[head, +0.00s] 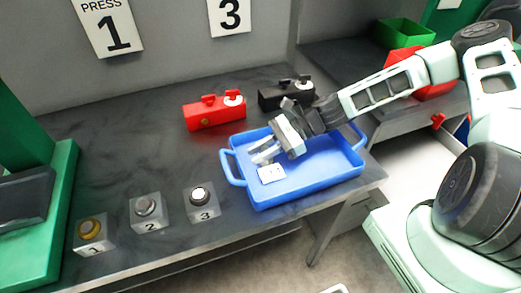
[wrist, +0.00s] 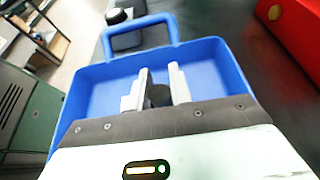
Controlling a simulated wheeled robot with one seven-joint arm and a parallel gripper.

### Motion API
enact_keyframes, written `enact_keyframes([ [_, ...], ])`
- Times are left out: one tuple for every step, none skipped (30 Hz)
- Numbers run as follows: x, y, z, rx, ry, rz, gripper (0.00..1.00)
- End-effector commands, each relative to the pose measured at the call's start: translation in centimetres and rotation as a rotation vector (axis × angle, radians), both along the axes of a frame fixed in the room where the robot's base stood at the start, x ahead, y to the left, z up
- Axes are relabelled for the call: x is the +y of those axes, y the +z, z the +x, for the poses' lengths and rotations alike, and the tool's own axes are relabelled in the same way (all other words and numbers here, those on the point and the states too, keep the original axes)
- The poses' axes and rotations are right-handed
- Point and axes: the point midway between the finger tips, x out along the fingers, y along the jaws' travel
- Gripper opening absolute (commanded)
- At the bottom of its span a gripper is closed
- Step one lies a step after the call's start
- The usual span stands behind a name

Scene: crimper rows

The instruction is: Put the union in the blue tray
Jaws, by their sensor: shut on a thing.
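The blue tray (head: 325,188) lies on the dark bench, and its wall also shows in the wrist view (wrist: 236,75). My gripper (head: 260,153) reaches over the tray from the right, with its pale fingers inside the tray's outline. In the wrist view the fingers (wrist: 158,84) are shut on a dark rounded piece (wrist: 158,96), which I take to be the union. Its lower part is hidden by my gripper. In the head view I cannot make the piece out. I cannot tell whether it touches the tray floor.
A small white plate (head: 271,174) lies in the tray. Numbered grey blocks with round tops (head: 149,213) line the bench front. A green frame (head: 40,215) stands left. Bench between is clear.

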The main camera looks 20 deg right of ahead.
Motion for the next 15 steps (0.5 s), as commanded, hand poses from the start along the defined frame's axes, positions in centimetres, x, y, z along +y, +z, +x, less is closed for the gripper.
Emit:
enact_keyframes([
  [0.04, -0.14, -0.01, -0.001, 0.001, 0.001, 0.00],
  [0.04, -0.20, -0.01, -0.001, 0.002, 0.000, 0.00],
  [0.03, -0.23, -0.01, -0.001, 0.002, 0.000, 0.00],
  [0.03, -0.23, 0.00, -0.002, 0.002, 0.000, 0.00],
  [0.02, -0.22, 0.00, -0.003, 0.001, 0.000, 0.00],
  [0.02, -0.22, 0.00, -0.002, 0.001, 0.000, 0.00],
  [0.00, -0.25, 0.00, -0.002, 0.001, -0.001, 0.24],
  [0.00, -0.25, 0.00, -0.002, 0.001, -0.001, 0.32],
  [0.00, -0.25, 0.00, -0.002, 0.001, -0.001, 0.43],
  [0.01, -0.24, 0.00, -0.002, 0.001, -0.001, 0.43],
  [0.01, -0.24, 0.00, -0.002, 0.001, -0.001, 0.43],
  [0.00, -0.24, 0.00, -0.002, 0.001, -0.001, 0.43],
  [0.00, -0.23, 0.00, -0.002, 0.001, -0.001, 0.43],
  [0.00, -0.23, 0.01, -0.002, 0.001, -0.001, 0.43],
  [0.00, -0.23, 0.00, -0.002, 0.001, -0.001, 0.43],
])
